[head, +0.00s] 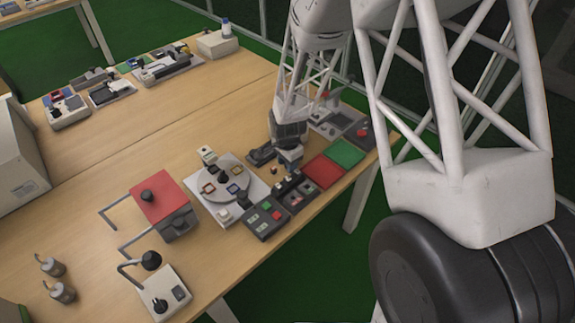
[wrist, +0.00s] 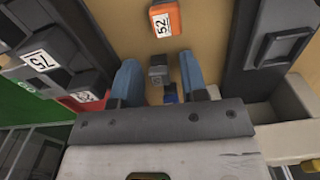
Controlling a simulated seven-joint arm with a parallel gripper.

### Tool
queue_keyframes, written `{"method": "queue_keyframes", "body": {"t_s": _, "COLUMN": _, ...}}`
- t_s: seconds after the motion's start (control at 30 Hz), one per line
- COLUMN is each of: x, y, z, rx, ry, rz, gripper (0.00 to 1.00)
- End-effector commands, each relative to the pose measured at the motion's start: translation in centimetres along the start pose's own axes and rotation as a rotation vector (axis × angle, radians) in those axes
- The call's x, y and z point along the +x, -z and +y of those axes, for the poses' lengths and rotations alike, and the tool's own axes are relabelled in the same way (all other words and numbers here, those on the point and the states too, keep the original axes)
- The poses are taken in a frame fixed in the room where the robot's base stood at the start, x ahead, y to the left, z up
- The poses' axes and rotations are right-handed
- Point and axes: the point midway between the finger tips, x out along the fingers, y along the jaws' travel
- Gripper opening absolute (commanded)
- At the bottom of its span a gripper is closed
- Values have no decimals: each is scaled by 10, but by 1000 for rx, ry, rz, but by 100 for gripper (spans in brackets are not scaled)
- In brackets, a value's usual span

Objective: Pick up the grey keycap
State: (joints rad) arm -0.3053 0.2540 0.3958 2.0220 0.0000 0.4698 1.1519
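In the wrist view, a small dark grey keycap (wrist: 158,74) lies on the wooden table between my two blue-tipped fingers, with a gap on either side. My gripper (wrist: 158,66) is open, pointing down close to the table. A small blue piece (wrist: 170,93) shows just below the grey keycap in the picture, partly hidden by the gripper body. In the head view, my gripper (head: 290,158) is low over the table's right part, beside the control panels; the grey keycap cannot be made out there.
An orange block labelled 52 (wrist: 164,20) lies ahead of the fingers. Dark grey blocks, one labelled 75 (wrist: 40,62), stand left on a panel. A dark fixture (wrist: 285,47) is on the right. In the head view, a round white plate (head: 222,187) and red-topped box (head: 160,195) stand left.

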Motion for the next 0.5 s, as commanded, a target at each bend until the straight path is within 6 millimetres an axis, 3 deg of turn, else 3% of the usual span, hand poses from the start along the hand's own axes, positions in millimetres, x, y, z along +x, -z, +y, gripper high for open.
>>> {"method": "queue_keyframes", "body": {"t_s": 0.03, "x": 0, "y": 0, "z": 0, "rx": 0, "ry": 0, "rz": 0, "gripper": 32}}
{"method": "queue_keyframes", "body": {"t_s": 0.23, "x": 0, "y": 0, "z": 0, "rx": 0, "ry": 0, "rz": 0, "gripper": 1}}
{"method": "queue_keyframes", "body": {"t_s": 0.5, "x": 0, "y": 0, "z": 0, "rx": 0, "ry": 0, "rz": 0, "gripper": 0}}
